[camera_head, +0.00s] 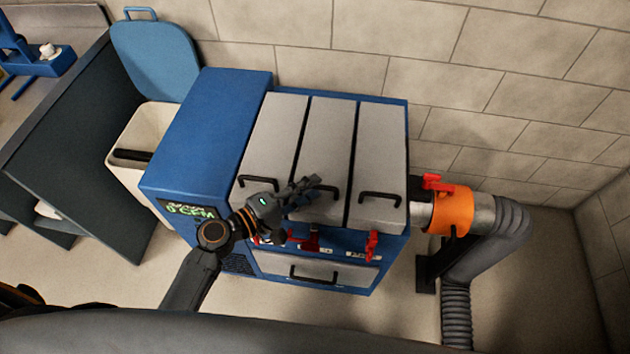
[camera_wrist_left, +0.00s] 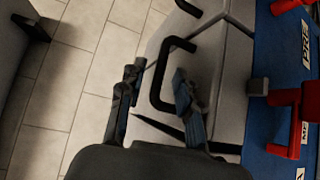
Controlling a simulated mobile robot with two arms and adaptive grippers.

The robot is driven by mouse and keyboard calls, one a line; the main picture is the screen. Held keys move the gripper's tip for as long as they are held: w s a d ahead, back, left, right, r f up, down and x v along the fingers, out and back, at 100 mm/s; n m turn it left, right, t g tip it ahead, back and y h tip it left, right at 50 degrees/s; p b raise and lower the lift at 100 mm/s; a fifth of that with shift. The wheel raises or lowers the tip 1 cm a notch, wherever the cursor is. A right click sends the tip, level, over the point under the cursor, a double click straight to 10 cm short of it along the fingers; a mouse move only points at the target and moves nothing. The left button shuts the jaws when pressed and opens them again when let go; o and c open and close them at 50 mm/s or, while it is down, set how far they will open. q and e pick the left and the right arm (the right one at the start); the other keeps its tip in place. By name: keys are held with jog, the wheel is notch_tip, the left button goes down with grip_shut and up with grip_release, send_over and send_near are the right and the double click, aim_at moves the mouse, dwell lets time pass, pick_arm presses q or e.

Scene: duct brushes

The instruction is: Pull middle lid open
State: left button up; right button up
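The blue machine (camera_head: 205,135) has three long grey lids side by side, each with a black handle near its front end. The middle lid (camera_head: 325,135) looks closed and lies flat, level with the lids beside it. My left gripper (camera_head: 308,191) is at the front of the middle lid, over its black handle (camera_head: 331,193), and partly hides it. In the left wrist view my left gripper (camera_wrist_left: 155,85) has its two fingers apart, with the black handle (camera_wrist_left: 157,80) between them; I cannot tell whether they touch it. My right gripper is in neither view.
The left lid (camera_head: 272,135) and right lid (camera_head: 380,150) flank the middle one. Red latches, such as the right one (camera_head: 372,243), sit below the lids. An orange clamp (camera_head: 450,210) and grey duct (camera_head: 495,232) stand at the right; a white bin (camera_head: 130,180) at the left.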

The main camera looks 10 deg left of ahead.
pick_arm(q)
jog(key=shift+x, duration=1)
jog(key=shift+f, duration=0.1)
grip_shut()
